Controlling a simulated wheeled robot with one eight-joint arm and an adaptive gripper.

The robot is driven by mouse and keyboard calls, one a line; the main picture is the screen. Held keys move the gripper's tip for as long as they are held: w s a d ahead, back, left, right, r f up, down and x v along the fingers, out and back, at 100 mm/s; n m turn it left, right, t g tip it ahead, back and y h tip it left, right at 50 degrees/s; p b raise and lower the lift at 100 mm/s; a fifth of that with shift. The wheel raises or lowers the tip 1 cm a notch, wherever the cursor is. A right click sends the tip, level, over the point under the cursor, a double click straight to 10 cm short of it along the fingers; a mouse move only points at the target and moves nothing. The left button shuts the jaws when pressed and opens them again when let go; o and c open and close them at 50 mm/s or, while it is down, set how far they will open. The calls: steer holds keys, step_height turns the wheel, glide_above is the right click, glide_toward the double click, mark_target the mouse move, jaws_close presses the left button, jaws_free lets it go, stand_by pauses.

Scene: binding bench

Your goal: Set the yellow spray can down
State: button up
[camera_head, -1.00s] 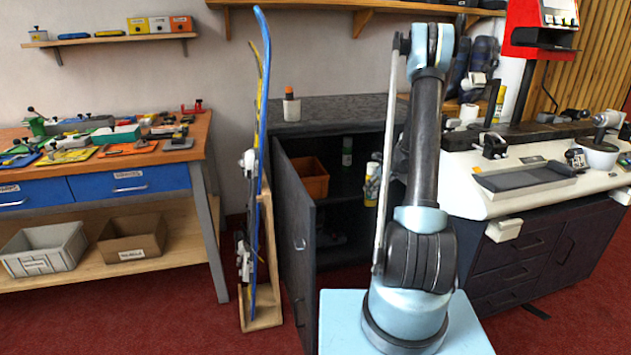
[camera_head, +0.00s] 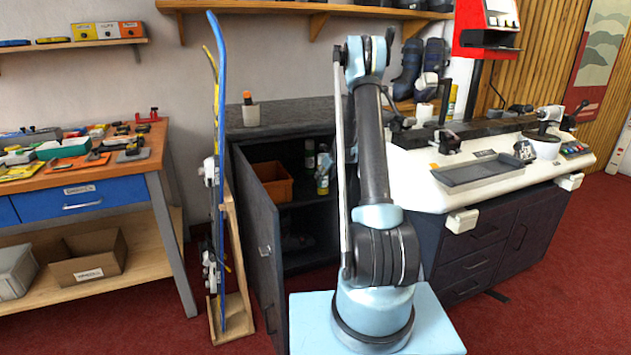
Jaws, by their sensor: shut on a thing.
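I cannot tell whether the can's base touches the cabinet shelf (camera_head: 298,203).
An orange bin (camera_head: 272,183) sits further left on the shelf. The open cabinet door (camera_head: 257,240) and upright skis (camera_head: 221,190) stand to the left. A white-topped bench (camera_head: 415,190) is to the right.

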steer(key=w+a+f, duration=0.3)
steer(key=w, duration=0.2)
steer(key=shift+w+f, duration=0.25)
steer(key=shift+w, duration=0.05)
steer(key=shift+a, duration=0.1)
steer(key=o, duration=1.3)
steer(key=shift+o, duration=0.2)
steer(key=v, duration=0.7)
steer(key=shift+r, duration=0.2)
steer(key=shift+s, duration=0.1)
